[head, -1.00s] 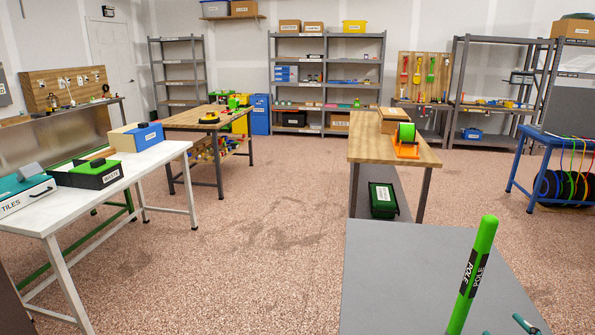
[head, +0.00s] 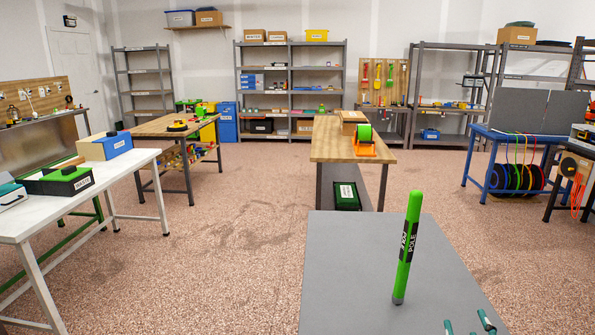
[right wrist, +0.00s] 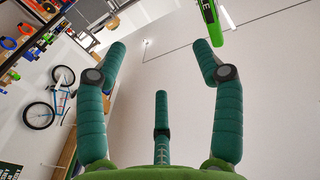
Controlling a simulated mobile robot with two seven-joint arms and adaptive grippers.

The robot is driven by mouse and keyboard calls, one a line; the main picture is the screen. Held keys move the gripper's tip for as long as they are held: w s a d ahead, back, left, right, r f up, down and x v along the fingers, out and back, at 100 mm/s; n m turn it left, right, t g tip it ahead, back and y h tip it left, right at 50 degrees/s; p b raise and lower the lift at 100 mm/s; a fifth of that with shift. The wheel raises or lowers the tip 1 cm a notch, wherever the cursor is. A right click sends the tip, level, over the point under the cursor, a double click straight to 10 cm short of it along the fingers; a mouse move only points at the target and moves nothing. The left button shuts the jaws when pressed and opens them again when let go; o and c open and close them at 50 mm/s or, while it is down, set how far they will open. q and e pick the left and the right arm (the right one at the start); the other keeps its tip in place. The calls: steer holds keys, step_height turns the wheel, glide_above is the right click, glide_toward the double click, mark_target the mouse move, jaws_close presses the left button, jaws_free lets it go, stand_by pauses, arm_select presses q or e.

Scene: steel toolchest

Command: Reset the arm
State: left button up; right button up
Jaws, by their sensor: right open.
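A bright green pole (head: 408,245) with a black POLE label stands nearly upright on the grey tabletop (head: 340,275) in the head view. Part of it also shows at the top of the right wrist view (right wrist: 211,22), beyond the fingertips. My right gripper (right wrist: 161,62) has its teal fingers spread with nothing between them. Its fingertips also show at the bottom right of the head view (head: 468,325), nearer than the pole and apart from it. My left gripper is not in view.
A wooden workbench (head: 335,150) stands beyond the grey table. A white table (head: 110,180) holding boxes is at the left. A blue table (head: 500,145) with cable reels is at the right. Open speckled floor (head: 230,240) lies between them.

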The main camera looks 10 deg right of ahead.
steer(key=s+a+f+g, duration=0.2)
steer(key=a+f, duration=0.2)
steer(key=s+a+f+g+y, duration=0.1)
steer(key=s+a+f+g, duration=0.2)
steer(key=a, duration=0.1)
steer(key=s+a+f+g+y, duration=0.1)
steer(key=s+a+f+g, duration=0.1)
steer(key=a+f, duration=0.2)
steer(key=shift+s+a+f+n+g, duration=0.1)
steer(key=shift+s+f+n+g, duration=0.2)
steer(key=shift+s+n+g, duration=0.1)
steer(key=s+a+f+n+g+y, duration=0.2)
steer(key=s+a+n+g+y, duration=0.1)
steer(key=s+a, duration=0.35)
steer(key=s+a+f+n+g+y, duration=0.25)
steer(key=s+a, duration=0.25)
steer(key=a, duration=0.3)
step_height(320, 180, down, 22)
steer(key=s+g, duration=0.2)
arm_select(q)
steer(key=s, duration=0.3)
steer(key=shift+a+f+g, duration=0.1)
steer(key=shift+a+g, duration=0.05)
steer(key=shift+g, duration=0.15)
arm_select(e)
steer(key=s+d+f, duration=0.2)
steer(key=s+f, duration=1.2)
steer(key=s, duration=0.1)
steer(key=shift+d+f, duration=0.15)
steer(key=shift+d, duration=0.15)
